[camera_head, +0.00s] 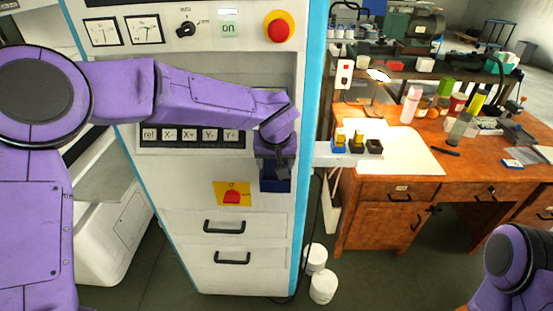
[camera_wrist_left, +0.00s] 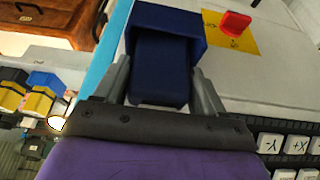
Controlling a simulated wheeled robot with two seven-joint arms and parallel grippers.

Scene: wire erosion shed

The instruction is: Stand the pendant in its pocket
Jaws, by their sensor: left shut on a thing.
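The pendant (camera_wrist_left: 160,75) is a dark blue block in the left wrist view, between the two grey fingers of my left gripper (camera_wrist_left: 163,85). My left gripper is shut on it. The pocket (camera_wrist_left: 190,18) is a dark blue box on the machine's front, beyond the fingers. The pendant's far end overlaps the pocket in this view; I cannot tell how deep it sits inside. In the head view my left gripper (camera_head: 281,165) is at the pocket (camera_head: 275,186), and its wrist hides most of the pendant. My right gripper is out of view.
A small shelf with blue and black holders (camera_head: 340,148) juts out to the right. A wooden desk (camera_head: 385,188) stands beyond, and white buckets (camera_head: 322,287) are on the floor.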

